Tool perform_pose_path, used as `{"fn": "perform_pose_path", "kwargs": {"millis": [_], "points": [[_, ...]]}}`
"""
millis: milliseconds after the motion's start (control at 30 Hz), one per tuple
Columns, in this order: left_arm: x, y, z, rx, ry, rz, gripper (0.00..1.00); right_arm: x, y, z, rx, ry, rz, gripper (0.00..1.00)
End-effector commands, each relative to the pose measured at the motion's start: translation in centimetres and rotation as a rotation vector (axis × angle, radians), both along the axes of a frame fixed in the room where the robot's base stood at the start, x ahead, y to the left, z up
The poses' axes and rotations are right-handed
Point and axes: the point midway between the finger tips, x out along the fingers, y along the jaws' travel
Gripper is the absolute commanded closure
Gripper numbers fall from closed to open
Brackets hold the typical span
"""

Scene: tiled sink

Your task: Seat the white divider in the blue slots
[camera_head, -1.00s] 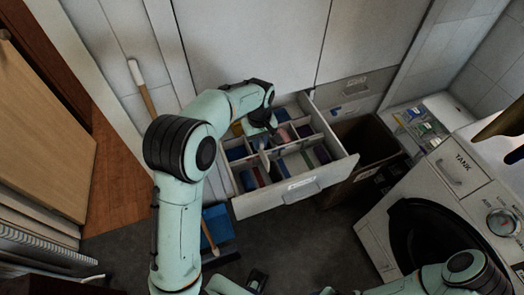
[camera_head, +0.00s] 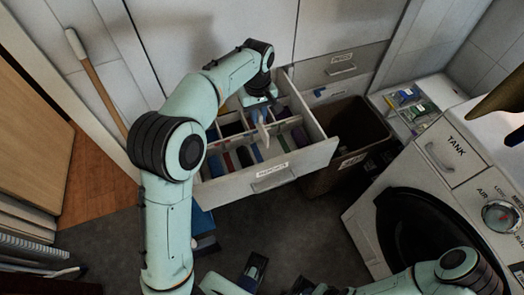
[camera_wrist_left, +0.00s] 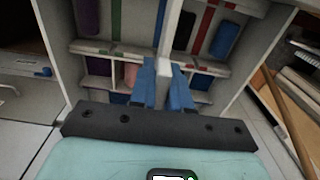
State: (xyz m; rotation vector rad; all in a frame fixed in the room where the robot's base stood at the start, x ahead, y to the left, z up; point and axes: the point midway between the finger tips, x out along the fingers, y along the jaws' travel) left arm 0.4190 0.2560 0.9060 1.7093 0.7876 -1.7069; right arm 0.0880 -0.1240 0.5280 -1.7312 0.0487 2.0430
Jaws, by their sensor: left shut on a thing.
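My left gripper (camera_head: 258,98) is over the open drawer (camera_head: 232,184) and is shut on the white divider (camera_head: 262,133). The divider hangs from the fingers as a thin, pale panel. In the left wrist view the blue fingertips (camera_wrist_left: 163,88) close on both sides of the divider (camera_wrist_left: 171,32), which runs away from the camera. A blue strip (camera_wrist_left: 160,20) lies close beside it, to its left; a green strip (camera_wrist_left: 115,18) and a red strip (camera_wrist_left: 204,28) lie further out. Whether the divider's edges touch the slots is hidden.
The drawer's compartments hold several coloured items, such as a blue roll (camera_wrist_left: 225,40). A dark bin (camera_head: 345,135) stands right of the drawer, and a white machine (camera_head: 440,190) with a round door is further right. A wooden-handled tool (camera_head: 97,85) leans at the left.

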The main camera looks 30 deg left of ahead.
Motion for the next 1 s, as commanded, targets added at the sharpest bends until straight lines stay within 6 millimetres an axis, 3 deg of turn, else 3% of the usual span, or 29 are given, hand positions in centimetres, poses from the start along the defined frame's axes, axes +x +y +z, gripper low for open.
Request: {"fn": "perform_pose_path", "kwargs": {"millis": [100, 333, 633, 900, 1000], "points": [[-0.2, 0.0, -3.8, 0.000, 0.008, 0.000, 1.00, 0.1, 0.0, -0.7, -0.001, -0.008, -0.002, 0.57], [-0.1, 0.0, -9.4, 0.000, 0.006, 0.001, 1.00, 0.5, 0.0, -1.4, -0.004, -0.022, -0.005, 0.57], [0.0, 0.0, -12.5, 0.000, 0.003, 0.001, 1.00, 0.7, 0.0, -1.7, -0.005, -0.030, -0.006, 0.57], [-0.1, 0.0, -16.9, 0.000, 0.004, 0.001, 1.00, 0.9, 0.0, -2.2, -0.006, -0.038, -0.008, 0.57], [0.0, 0.0, -17.4, 0.000, 0.001, 0.000, 1.00, 1.0, 0.0, -2.3, -0.005, -0.039, -0.008, 0.57]]}}
